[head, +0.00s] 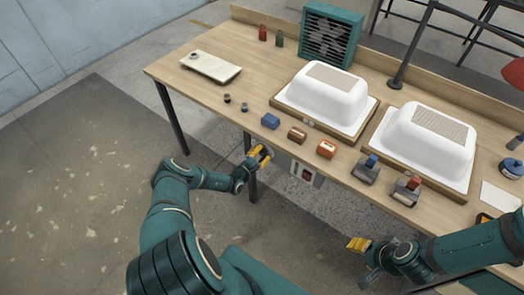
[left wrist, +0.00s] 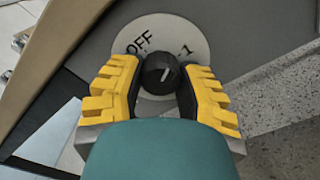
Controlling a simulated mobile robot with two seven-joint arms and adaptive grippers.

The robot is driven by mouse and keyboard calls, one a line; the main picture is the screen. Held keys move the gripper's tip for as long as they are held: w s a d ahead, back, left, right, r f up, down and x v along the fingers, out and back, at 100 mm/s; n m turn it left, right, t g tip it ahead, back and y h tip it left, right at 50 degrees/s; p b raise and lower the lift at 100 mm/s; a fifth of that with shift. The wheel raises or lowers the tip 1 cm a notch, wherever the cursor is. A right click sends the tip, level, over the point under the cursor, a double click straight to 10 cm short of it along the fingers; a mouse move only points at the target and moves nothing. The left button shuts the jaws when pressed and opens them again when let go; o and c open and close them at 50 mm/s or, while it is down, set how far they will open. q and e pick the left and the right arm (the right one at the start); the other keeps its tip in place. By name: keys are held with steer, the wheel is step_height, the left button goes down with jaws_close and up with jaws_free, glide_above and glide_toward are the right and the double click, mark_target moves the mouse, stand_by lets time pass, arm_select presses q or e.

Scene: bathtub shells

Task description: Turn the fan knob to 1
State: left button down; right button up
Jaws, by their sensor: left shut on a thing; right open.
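The fan knob (left wrist: 161,73) is a round black knob with a short white mark, on a pale round dial (left wrist: 205,42) printed OFF and 1. The mark slants up and right, toward the side of the 1; its exact alignment is hard to tell. My left gripper (left wrist: 160,88) has its yellow fingers on either side of the knob, shut on it. In the head view my left gripper (head: 259,156) is at the table's front edge and hides the knob. The teal fan (head: 332,38) stands at the back of the table. My right gripper (head: 358,244) is open and empty, off the table's front.
A grey box with a red switch (head: 305,174) hangs under the table edge, right of my left gripper. Two white tub shells (head: 325,92) (head: 432,137) sit on the wooden table (head: 205,105). Several small blocks and tools line its front. The floor at left is clear.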

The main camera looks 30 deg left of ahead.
arm_select(q)
steer(key=m+p, duration=0.2)
steer(key=m, duration=0.3)
steer(key=shift+a+r+m+p, duration=0.1)
steer(key=shift+m+p, duration=0.25)
steer(key=shift+m, duration=0.05)
stand_by(0.4)
steer(key=c, duration=0.6)
jaws_free()
steer(key=shift+o, duration=0.2)
steer(key=s, duration=1.2)
steer(key=shift+a, duration=0.45)
